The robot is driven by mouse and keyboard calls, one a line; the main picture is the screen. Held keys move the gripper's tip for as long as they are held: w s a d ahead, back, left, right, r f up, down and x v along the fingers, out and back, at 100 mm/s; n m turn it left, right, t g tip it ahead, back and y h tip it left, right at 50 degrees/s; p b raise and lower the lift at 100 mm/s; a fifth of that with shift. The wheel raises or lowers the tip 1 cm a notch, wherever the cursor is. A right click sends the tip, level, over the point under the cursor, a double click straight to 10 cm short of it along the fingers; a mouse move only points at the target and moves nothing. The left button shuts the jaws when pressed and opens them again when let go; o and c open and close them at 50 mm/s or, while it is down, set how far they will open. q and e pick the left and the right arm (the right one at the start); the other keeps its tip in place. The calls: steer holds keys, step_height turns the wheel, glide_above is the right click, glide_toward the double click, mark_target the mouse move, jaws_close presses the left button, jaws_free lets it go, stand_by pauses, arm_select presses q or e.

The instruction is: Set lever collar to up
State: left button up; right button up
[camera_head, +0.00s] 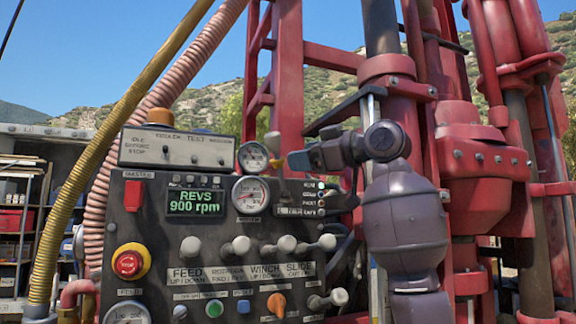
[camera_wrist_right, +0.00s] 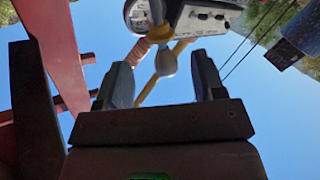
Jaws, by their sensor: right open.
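A small lever with a pale grey knob (camera_head: 272,141) stands at the upper right of the control panel, beside the upper pressure gauge. I cannot read a label that marks it as the collar lever. My right gripper (camera_head: 296,161) comes in from the right, just right of this knob. In the right wrist view my right gripper (camera_wrist_right: 165,85) is open. A grey lever knob (camera_wrist_right: 165,63) shows in the gap between its fingers, apart from both; how deep it sits is unclear. My left gripper is out of view.
The black control panel (camera_head: 150,225) carries a row of grey levers (camera_head: 241,245), gauges and a red stop button (camera_head: 128,262). A switch box (camera_head: 175,149) sits on top. Red mast parts (camera_head: 480,170) stand behind my right arm. A yellow hose (camera_head: 85,150) runs at the left.

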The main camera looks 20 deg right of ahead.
steer(key=v, duration=0.3)
steer(key=shift+s+b, duration=0.15)
steer(key=shift+b, duration=0.15)
stand_by(0.4)
